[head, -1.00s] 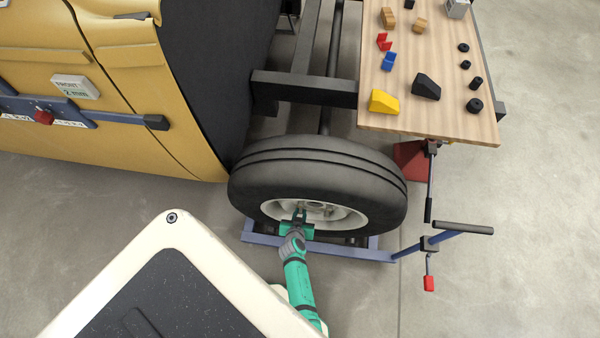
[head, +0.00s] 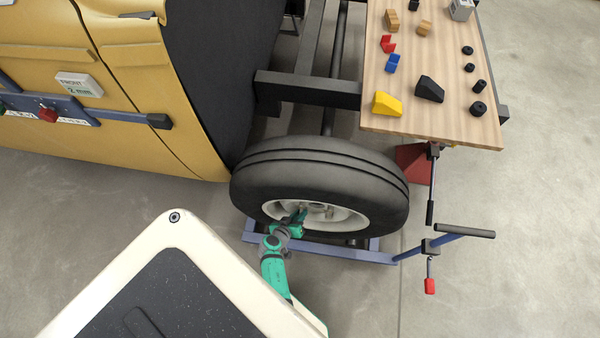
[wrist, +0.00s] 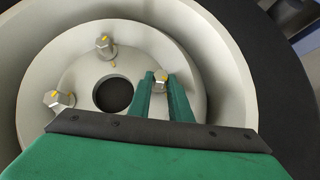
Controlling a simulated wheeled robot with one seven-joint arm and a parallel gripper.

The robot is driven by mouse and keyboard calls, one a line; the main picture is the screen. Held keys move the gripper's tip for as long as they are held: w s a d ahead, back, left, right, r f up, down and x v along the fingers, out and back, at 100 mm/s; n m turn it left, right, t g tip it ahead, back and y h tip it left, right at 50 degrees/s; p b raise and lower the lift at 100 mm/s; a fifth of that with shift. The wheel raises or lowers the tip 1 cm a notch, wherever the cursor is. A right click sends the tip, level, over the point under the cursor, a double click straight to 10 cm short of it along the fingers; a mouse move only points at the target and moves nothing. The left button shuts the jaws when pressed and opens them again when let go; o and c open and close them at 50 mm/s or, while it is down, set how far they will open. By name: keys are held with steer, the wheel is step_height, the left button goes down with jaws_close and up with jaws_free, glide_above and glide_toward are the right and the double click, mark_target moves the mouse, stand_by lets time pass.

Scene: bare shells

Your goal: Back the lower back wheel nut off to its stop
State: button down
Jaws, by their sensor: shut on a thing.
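The wheel (head: 320,175) has a black tyre and a pale rim, which faces my arm. In the wrist view the hub plate (wrist: 80,75) has a dark round centre hole. Several silver hex nuts with yellow marks stand around it: one at the top (wrist: 103,42), one at the left (wrist: 54,100), and one at the right (wrist: 160,84). My green gripper (wrist: 163,88) is shut on the right-hand nut, with a finger on each side of it. In the head view my gripper (head: 302,214) reaches into the rim. The gripper body hides the lower hub.
A blue stand (head: 350,254) lies under the wheel, with a black-handled bar (head: 465,230) sticking out at right. A wooden table (head: 435,120) with small blocks overhangs the wheel's back right. The yellow car body (head: 130,110) is at left. Floor at right is clear.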

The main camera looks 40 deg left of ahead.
steer(key=n+t+h, duration=0.2)
steer(key=a+n+t+h, duration=0.1)
steer(key=shift+s+f+t, duration=0.1)
steer(key=shift+f+t, duration=0.2)
steer(key=shift+f, duration=0.05)
steer(key=shift+h, duration=0.4)
steer(key=shift+s+f+n+t, duration=0.15)
steer(key=shift+s+n+t, duration=0.05)
steer(key=shift+n+t, duration=0.1)
stand_by(0.5)
steer(key=c, duration=1.6)
jaws_free()
steer(key=shift+d, duration=0.1)
steer(key=v, duration=1.1)
steer(key=shift+w, duration=0.1)
